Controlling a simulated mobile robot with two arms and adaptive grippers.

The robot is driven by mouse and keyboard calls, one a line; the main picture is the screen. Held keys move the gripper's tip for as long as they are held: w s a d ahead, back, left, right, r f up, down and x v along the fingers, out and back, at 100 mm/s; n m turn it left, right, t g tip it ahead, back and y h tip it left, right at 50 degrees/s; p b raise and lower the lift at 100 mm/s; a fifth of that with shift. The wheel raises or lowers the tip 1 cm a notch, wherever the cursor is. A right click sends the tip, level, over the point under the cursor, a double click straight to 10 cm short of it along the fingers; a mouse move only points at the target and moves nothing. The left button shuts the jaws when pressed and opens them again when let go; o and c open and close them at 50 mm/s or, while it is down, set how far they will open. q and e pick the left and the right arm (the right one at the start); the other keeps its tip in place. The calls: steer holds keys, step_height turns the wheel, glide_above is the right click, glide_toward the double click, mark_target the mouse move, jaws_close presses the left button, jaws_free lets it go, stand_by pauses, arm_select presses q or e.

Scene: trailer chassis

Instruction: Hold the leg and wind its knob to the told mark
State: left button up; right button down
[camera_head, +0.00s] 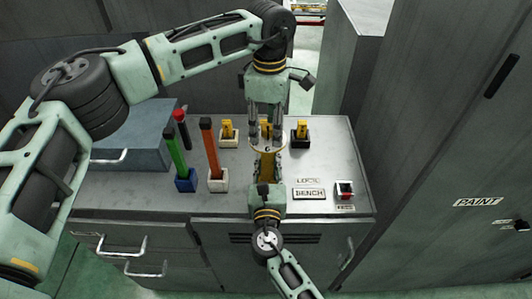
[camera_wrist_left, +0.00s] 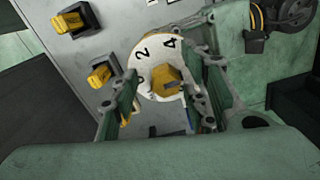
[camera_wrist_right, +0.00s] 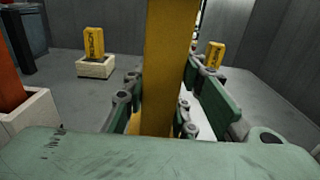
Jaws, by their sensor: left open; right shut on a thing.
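The leg (camera_wrist_right: 168,60) is an upright yellow post in the right wrist view. My right gripper (camera_head: 267,168) is shut on it from the front of the bench; its fingers flank the post in its own view. On top is a white dial (camera_wrist_left: 148,60) with a 2 and a 4 readable, and a yellow knob (camera_wrist_left: 165,80) at its middle. My left gripper (camera_wrist_left: 165,100) points down over the dial, open, with one finger on each side of the knob. Whether the fingers touch it cannot be told. In the head view the arms hide much of the leg.
Yellow blocks stand in a white holder (camera_head: 228,142) and a black holder (camera_head: 300,141) on the grey bench (camera_head: 235,205). A small red-topped item (camera_head: 345,189) sits front right. A tall cabinet (camera_head: 430,130) borders the right.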

mark_target(268, 169)
arm_select(q)
steer(key=shift+r, duration=3.55)
arm_select(e)
steer(key=shift+f, duration=0.15)
steer(key=shift+s, duration=0.1)
steer(key=c, duration=1.1)
jaws_free()
arm_select(q)
steer(key=shift+r+p, duration=0.55)
arm_select(e)
steer(key=shift+s, duration=4)
steer(key=o, duration=0.5)
